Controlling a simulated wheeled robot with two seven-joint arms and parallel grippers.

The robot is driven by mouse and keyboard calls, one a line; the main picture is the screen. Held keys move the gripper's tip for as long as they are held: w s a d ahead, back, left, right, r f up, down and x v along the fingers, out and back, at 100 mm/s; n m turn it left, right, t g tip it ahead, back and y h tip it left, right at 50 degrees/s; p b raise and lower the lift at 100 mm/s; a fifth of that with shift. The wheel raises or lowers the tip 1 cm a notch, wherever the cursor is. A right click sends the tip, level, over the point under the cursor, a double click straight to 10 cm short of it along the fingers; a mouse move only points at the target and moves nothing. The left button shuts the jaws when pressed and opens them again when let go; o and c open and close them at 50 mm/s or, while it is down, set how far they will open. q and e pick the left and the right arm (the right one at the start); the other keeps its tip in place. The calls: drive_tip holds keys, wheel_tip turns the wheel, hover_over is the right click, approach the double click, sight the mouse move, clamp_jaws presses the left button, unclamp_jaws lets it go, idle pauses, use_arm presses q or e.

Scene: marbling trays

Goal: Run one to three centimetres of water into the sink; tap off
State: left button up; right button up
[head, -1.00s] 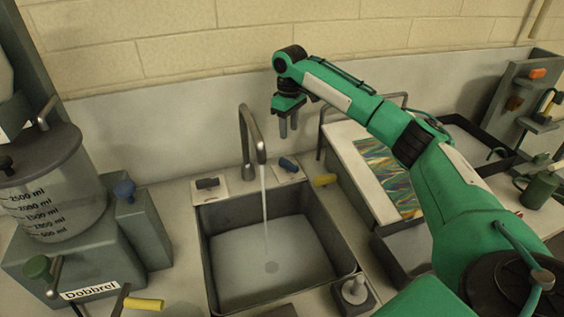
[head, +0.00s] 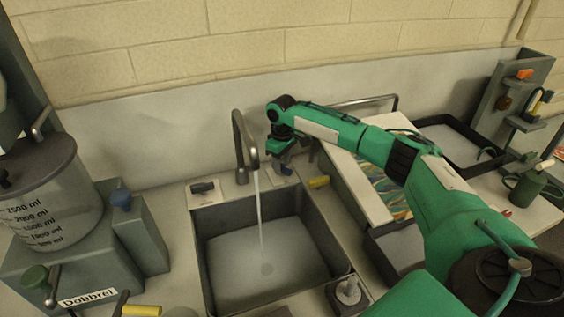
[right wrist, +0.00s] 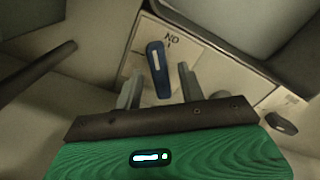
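The grey sink (head: 322,255) has a grey tap (head: 239,135) at its back, and a thin stream of water (head: 259,215) runs from the spout. A dark tap handle (head: 203,188) is left of the spout. A blue tap handle (head: 287,170) is right of it, partly hidden by my right gripper (head: 281,164). In the right wrist view, the gripper (right wrist: 160,82) is open, its fingers on either side of the blue handle (right wrist: 156,62), without visible grip. My left gripper is out of view.
A tray with a marbled sheet (head: 377,178) stands right of the sink, partly behind my arm. A grey measuring tank (head: 50,190) stands on the left. A small pump-like fitting (head: 348,291) is at front right.

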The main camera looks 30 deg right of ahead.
clamp_jaws()
drive_tip(key=shift+r+n+p, duration=0.15)
drive_tip(key=shift+n+p, duration=0.75)
drive_tip(key=shift+p, duration=0.25)
drive_tip(key=n+p, duration=0.2)
drive_tip(key=shift+n, duration=0.3)
drive_tip(key=n+p, duration=0.1)
drive_tip(key=n, duration=0.2)
drive_tip(key=shift+n+p, duration=0.5)
drive_tip(key=shift+n, duration=1.1)
unclamp_jaws()
